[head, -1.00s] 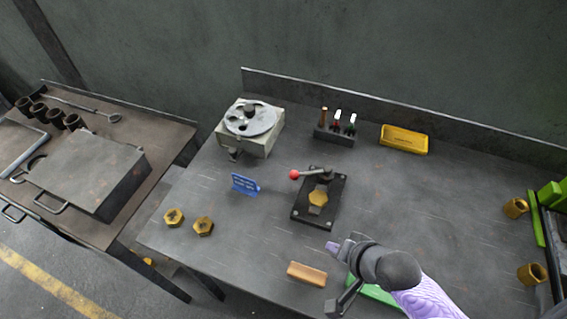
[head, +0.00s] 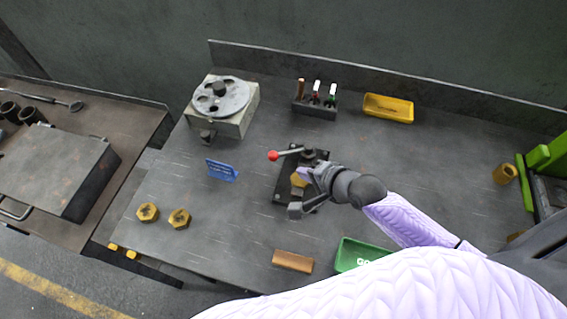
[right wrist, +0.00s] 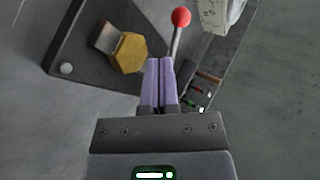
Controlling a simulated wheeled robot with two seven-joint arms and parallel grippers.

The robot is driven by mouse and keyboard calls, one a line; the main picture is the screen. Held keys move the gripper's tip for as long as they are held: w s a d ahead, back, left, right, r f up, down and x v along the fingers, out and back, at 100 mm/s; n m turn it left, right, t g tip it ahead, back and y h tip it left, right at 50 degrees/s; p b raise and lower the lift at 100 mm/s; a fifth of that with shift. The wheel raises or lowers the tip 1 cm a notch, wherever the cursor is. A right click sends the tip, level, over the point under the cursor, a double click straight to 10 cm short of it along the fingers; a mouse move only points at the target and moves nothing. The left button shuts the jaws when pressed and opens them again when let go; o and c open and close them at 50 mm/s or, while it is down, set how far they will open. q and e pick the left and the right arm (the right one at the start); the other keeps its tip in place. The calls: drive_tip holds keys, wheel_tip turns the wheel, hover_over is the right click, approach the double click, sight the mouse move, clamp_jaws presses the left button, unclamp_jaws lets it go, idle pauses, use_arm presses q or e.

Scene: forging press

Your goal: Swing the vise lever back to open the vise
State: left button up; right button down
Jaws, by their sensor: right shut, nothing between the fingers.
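The vise is a dark plate (head: 283,188) on the grey bench, partly hidden by my right gripper in the head view; its plate also shows in the right wrist view (right wrist: 88,62). Its lever ends in a red ball (head: 273,155) that points left in the head view. In the right wrist view the red ball (right wrist: 181,17) stands beyond the fingertips, its rod running down behind them. A brass hex nut (right wrist: 129,53) sits on the vise, just left of the fingertips. My right gripper (right wrist: 161,62) is shut and empty, over the vise. My left gripper is not in view.
A round indexing fixture (head: 220,100) stands at the back left. A marker holder (head: 315,108) and a yellow tray (head: 388,107) are behind the vise. A blue sign (head: 222,170), two brass nuts (head: 148,212), a brown block (head: 293,261) and a green tray (head: 350,252) surround it.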

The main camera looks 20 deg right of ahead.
drive_tip(key=x, duration=0.2)
drive_tip(key=b+x, duration=0.1)
drive_tip(key=x, duration=0.1)
drive_tip(key=b+x, duration=0.1)
drive_tip(key=x, duration=0.1)
drive_tip(key=shift+w+a+r, duration=0.2)
drive_tip(key=shift+w+r, duration=0.1)
drive_tip(key=shift+w, duration=0.15)
drive_tip(key=shift+w+a, duration=0.25)
drive_tip(key=shift+w, duration=0.3)
